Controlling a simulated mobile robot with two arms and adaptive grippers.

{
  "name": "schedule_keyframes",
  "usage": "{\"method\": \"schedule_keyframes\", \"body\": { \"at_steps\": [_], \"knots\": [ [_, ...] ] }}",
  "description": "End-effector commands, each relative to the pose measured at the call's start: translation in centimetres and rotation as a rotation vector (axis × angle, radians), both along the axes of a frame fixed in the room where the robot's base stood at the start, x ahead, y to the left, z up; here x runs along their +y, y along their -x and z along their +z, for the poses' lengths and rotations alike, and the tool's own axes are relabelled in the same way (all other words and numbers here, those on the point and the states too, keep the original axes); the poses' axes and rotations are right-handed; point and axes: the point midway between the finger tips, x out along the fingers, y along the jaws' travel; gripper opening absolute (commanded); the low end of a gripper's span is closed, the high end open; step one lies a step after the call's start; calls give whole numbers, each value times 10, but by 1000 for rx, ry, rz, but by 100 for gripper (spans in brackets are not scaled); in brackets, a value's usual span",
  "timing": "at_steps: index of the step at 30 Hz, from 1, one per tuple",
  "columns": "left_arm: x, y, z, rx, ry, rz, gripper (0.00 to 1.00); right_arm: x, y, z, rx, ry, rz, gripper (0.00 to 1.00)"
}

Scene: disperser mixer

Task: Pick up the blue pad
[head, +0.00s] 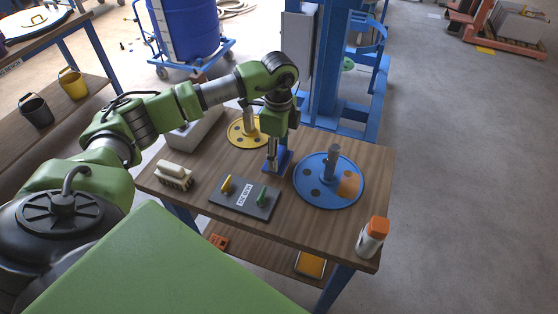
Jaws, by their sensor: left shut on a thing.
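The blue pad (284,161) is a small flat blue block at the middle of the wooden table, just left of the blue disc. My left gripper (272,167) points down at its left side, with its fingers shut on it. The fingers and wrist hide part of the pad. I cannot tell whether the pad touches the table or is slightly raised. My right gripper does not show.
The table (317,227) carries a blue disc (311,190) with an upright hub, a yellow disc (240,138), a brush (174,176), a dark labelled board (262,209) with yellow and green handles, and an orange-capped bottle (371,239). A blue machine column stands behind.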

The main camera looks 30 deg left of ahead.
Motion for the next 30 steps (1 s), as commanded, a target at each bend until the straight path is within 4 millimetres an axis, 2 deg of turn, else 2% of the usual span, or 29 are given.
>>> {"method": "schedule_keyframes", "body": {
  "at_steps": [8,12,16,21,30],
  "knots": [
    [-33,40,62,-11,-1,-7,23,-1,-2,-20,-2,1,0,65],
    [-56,69,76,-9,1,-7,23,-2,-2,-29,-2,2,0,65],
    [-71,88,88,-9,1,-6,23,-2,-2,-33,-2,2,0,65],
    [-83,103,98,-8,1,-1,23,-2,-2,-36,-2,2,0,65],
    [-86,108,102,-7,2,1,23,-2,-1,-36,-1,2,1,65]
  ]
}}
